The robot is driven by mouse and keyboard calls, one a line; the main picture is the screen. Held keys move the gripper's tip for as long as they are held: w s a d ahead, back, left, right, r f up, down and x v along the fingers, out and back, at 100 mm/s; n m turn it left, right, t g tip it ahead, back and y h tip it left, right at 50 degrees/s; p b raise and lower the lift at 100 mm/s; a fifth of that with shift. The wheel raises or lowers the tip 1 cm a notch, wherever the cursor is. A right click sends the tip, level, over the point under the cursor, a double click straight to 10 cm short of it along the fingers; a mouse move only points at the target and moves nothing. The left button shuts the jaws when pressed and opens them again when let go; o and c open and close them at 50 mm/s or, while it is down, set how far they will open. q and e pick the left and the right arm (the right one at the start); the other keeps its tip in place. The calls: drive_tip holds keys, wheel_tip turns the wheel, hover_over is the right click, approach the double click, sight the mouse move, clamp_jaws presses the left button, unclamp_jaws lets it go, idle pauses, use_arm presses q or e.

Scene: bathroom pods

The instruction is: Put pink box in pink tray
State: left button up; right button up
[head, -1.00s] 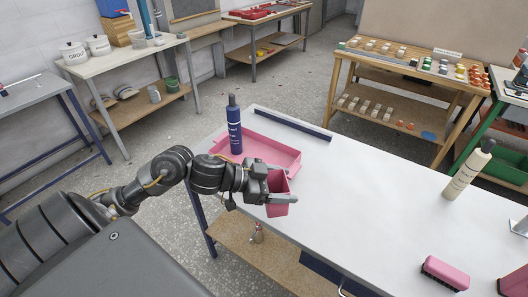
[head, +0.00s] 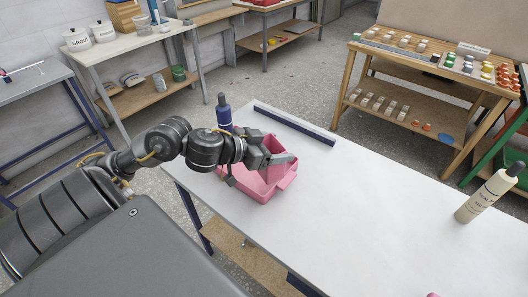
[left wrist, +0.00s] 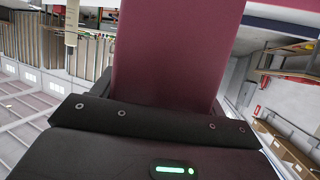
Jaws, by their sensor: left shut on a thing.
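The pink box (left wrist: 165,55) is held in my left gripper (head: 280,160) and fills the middle of the left wrist view as a dark pink slab. In the head view the box (head: 271,175) hangs below the fingers, over or at the front part of the pink tray (head: 243,187). The two pinks overlap, so I cannot tell whether the box touches the tray. The tray lies on the white table, partly hidden by my left arm. My right gripper is not in view.
A dark blue bottle (head: 224,115) stands at the tray's far left, partly behind my arm. A dark blue bar (head: 293,125) lies along the table's back edge. A cream bottle (head: 487,197) stands at the right. The white table (head: 365,215) between is clear.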

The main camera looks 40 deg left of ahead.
sight(270, 142)
use_arm(q)
drive_tip(key=w+a, duration=0.1)
drive_tip(key=a+f, duration=0.1)
drive_tip(key=w+a+f, duration=0.1)
drive_tip(key=shift+w+a+f+b, duration=0.15)
drive_tip(key=shift+w+a+b, duration=0.15)
drive_tip(key=shift+w+b, duration=0.05)
drive_tip(key=w+a+f, duration=0.1)
drive_tip(key=f, duration=0.1)
drive_tip(key=w+a+f+b, duration=0.1)
drive_tip(key=f, duration=0.2)
drive_tip(key=w+a+f, duration=0.1)
drive_tip(key=a+f, duration=0.1)
drive_tip(key=f, duration=0.1)
drive_tip(key=shift+f, duration=0.3)
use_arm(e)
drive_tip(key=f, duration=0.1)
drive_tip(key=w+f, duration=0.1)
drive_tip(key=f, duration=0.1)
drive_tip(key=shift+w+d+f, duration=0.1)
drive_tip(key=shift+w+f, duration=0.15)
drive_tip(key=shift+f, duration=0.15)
use_arm(q)
drive_tip(key=shift+f, duration=0.15)
drive_tip(key=o, duration=1)
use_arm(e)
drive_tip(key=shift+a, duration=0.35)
